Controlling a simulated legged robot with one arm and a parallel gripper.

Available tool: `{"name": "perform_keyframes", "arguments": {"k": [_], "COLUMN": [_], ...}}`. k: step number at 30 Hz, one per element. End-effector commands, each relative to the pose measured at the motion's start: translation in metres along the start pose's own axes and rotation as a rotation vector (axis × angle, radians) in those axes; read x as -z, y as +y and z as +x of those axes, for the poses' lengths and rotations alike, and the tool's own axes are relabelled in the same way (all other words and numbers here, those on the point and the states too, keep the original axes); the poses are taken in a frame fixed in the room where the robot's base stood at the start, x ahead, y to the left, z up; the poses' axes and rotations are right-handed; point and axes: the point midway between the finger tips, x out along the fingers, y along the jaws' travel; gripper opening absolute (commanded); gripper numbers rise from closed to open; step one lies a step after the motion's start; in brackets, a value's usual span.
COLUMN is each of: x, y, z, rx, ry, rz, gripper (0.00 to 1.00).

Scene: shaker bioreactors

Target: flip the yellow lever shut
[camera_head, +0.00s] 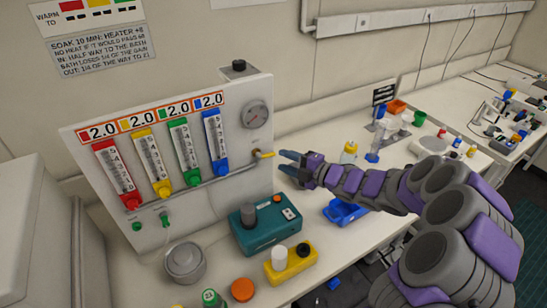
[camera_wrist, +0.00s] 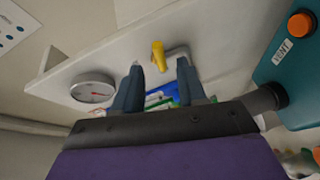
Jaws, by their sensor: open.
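The yellow lever (camera_head: 264,154) sits at the right end of the pipe along the white panel (camera_head: 235,185), below the round gauge. In the head view it points roughly sideways to the right. My gripper (camera_head: 284,165) is just right of it, fingers pointing at the panel. In the wrist view the yellow lever (camera_wrist: 158,55) shows between and slightly beyond the two fingertips of my gripper (camera_wrist: 160,66). The fingers are apart and empty. I cannot tell whether either finger touches the lever.
The gauge (camera_head: 255,114) is above the lever; flow tubes with coloured knobs are left. A teal device (camera_head: 265,228) and a yellow block (camera_head: 291,262) stand below on the bench. A blue tray (camera_head: 344,211) lies under my arm. A yellow-capped bottle (camera_head: 349,152) stands behind my arm.

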Motion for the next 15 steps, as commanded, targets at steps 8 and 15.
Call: {"name": "perform_keyframes", "arguments": {"k": [8,15], "x": [0.000,0.000], "y": [0.000,0.000], "z": [0.036,0.051], "rx": [0.001,0.001], "ry": [0.000,-0.001], "rz": [0.000,0.000], "gripper": [0.41,0.41]}}
